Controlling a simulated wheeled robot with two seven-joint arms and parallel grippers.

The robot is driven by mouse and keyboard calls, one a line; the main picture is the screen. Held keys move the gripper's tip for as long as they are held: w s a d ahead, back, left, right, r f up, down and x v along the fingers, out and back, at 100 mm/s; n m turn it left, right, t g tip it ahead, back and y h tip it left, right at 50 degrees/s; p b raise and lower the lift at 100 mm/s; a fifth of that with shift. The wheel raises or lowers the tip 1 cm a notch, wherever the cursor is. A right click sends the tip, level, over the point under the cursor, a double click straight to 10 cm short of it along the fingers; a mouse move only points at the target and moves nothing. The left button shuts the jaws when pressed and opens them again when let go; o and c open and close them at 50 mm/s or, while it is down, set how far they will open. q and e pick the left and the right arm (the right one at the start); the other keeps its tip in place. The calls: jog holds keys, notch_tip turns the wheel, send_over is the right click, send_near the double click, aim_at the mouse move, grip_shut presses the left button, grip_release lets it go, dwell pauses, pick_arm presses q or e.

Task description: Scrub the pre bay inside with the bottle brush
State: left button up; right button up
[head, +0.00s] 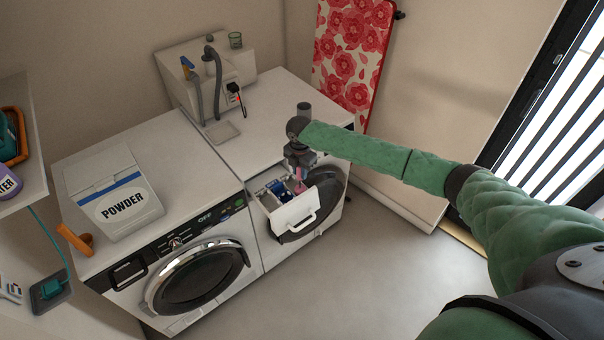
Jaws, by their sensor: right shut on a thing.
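The detergent drawer (294,212) of the right machine is pulled open, with its bays showing from above. A blue part (278,190) sits inside it. My right gripper (299,168) points down over the right side of the drawer. It is shut on a thin pink thing (300,186), likely the bottle brush, whose lower end reaches down to the drawer. I cannot tell which bay it is in or whether it touches the walls, since the gripper covers part of it. My left gripper is not in view.
A left machine (200,275) with a shut round door stands beside the drawer's machine. A powder box (118,200) and an orange object (76,240) are on its top. A white unit with grey hoses (210,70) stands behind. The floor in front is clear.

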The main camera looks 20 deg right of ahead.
jog(key=w+a+b, duration=0.2)
jog(key=w, duration=0.4)
jog(key=shift+w+a+b, duration=0.15)
jog(key=shift+b, duration=0.25)
dwell(0.5)
jog(key=shift+s+d+p, duration=0.35)
jog(key=shift+s+p, duration=0.3)
jog(key=shift+s, duration=0.25)
jog(key=shift+s+d+p, duration=0.3)
jog(key=shift+s+p, duration=0.4)
jog(key=shift+s, duration=0.25)
jog(key=shift+s+d+p, duration=0.35)
jog(key=shift+s+p, duration=0.3)
jog(key=shift+s, duration=0.25)
jog(key=shift+s+d, duration=0.25)
jog(key=shift+s, duration=0.4)
jog(key=shift+s+d, duration=0.2)
jog(key=shift+s, duration=0.4)
jog(key=shift+w, duration=0.1)
jog(key=shift+w+a+b, duration=0.2)
jog(key=shift+w+a, duration=0.05)
jog(key=shift+w, duration=0.4)
jog(key=shift+w+a+b, duration=0.25)
jog(key=shift+w, duration=0.35)
jog(key=shift+w+a+b, duration=0.2)
jog(key=shift+w+a, duration=0.05)
jog(key=shift+w, duration=0.4)
